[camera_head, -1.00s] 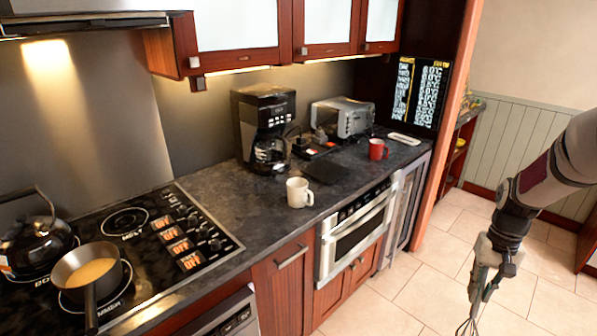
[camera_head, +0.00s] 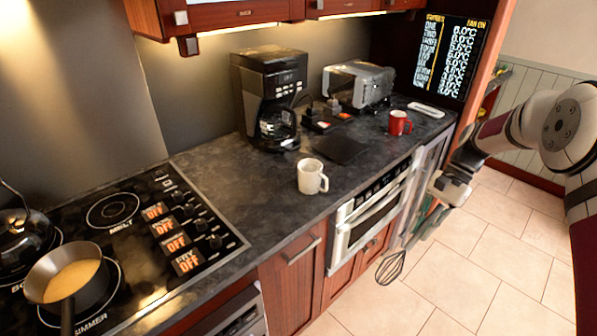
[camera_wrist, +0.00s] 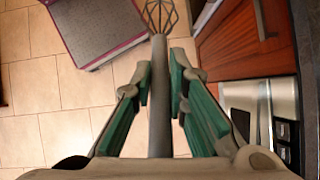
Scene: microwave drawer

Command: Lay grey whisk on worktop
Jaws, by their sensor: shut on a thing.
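The grey whisk (camera_head: 391,266) hangs from my gripper (camera_head: 432,215) in front of the microwave drawer, above the floor, its wire head pointing down and left in the head view. In the wrist view, the whisk's handle (camera_wrist: 160,100) runs between the green-padded fingers of my gripper (camera_wrist: 176,80), which are shut on it. The wire head is at the top of that view. The dark stone worktop (camera_head: 262,200) lies to the left of my gripper, with the whisk beyond its front edge and apart from it.
On the worktop stand a white mug (camera_head: 311,177), a red mug (camera_head: 399,123), a coffee maker (camera_head: 270,95) and a toaster oven (camera_head: 358,84). A black flat mat (camera_head: 341,149) lies behind the white mug. The stretch between the hob (camera_head: 130,240) and white mug is clear.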

